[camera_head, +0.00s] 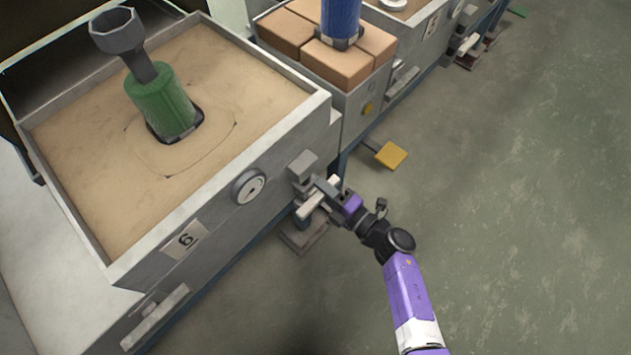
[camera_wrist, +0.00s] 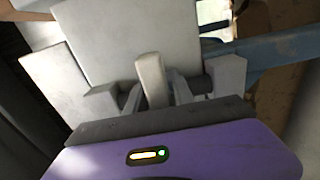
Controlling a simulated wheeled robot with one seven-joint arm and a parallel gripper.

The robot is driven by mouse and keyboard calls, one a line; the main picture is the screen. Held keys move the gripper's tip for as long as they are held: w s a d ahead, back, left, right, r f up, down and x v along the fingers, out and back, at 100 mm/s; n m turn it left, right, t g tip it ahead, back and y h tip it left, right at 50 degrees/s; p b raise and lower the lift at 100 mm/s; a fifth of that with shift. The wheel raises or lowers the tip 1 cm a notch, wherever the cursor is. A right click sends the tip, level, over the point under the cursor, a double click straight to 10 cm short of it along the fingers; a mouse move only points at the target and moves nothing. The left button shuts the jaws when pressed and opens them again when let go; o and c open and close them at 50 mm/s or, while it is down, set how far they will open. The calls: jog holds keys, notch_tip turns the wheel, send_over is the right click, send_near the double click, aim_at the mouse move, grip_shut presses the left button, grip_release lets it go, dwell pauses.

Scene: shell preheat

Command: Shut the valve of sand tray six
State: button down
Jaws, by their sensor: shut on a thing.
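The sand tray (camera_head: 290,151) with a tag (camera_head: 185,240) that reads as a tilted 6 is large in the left of the head view. Its valve sits at the tray's front right corner, with a grey block (camera_head: 303,165) and a pale lever (camera_head: 309,206). My gripper (camera_head: 325,196) is at this valve, shut on the lever. In the wrist view the pale lever (camera_wrist: 153,80) stands up between my two grey fingers (camera_wrist: 155,95). The lever's lower end and the finger contact are partly hidden, and I cannot tell the lever's exact angle.
A round gauge (camera_head: 249,187) is on the tray's front wall, left of the valve. A green mould with a dark funnel (camera_head: 125,45) stands in the sand. A yellow pedal (camera_head: 390,155) juts out beyond the valve. The floor (camera_head: 520,190) to the right is clear.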

jog(key=c, duration=1.2)
grip_release()
jog(key=shift+f, duration=0.1)
jog(key=shift+c, duration=0.2)
jog(key=p+v, duration=0.1)
jog(key=v, duration=0.7)
jog(key=s+d+r+m+t+h, duration=0.2)
jog(key=s+d+r+m+h, duration=0.35)
jog(key=s+m, duration=0.35)
jog(key=s+d+r+m+t+h, duration=0.1)
jog(key=s+d+r+m+h, duration=0.35)
jog(key=s+r+m, duration=0.35)
jog(key=s+d+r+m+t+h, duration=0.2)
jog(key=s+d+r+m+h, duration=0.3)
jog(key=s+m, duration=0.5)
notch_tip(320, 180, up, 20)
jog(key=s+d+m+g+p, duration=0.1)
jog(key=s+p, duration=0.1)
jog(key=p, duration=1.4)
jog(key=shift+s+d+f+y, duration=0.15)
jog(key=shift+s+d+y, duration=0.05)
jog(key=shift+d+y, duration=0.2)
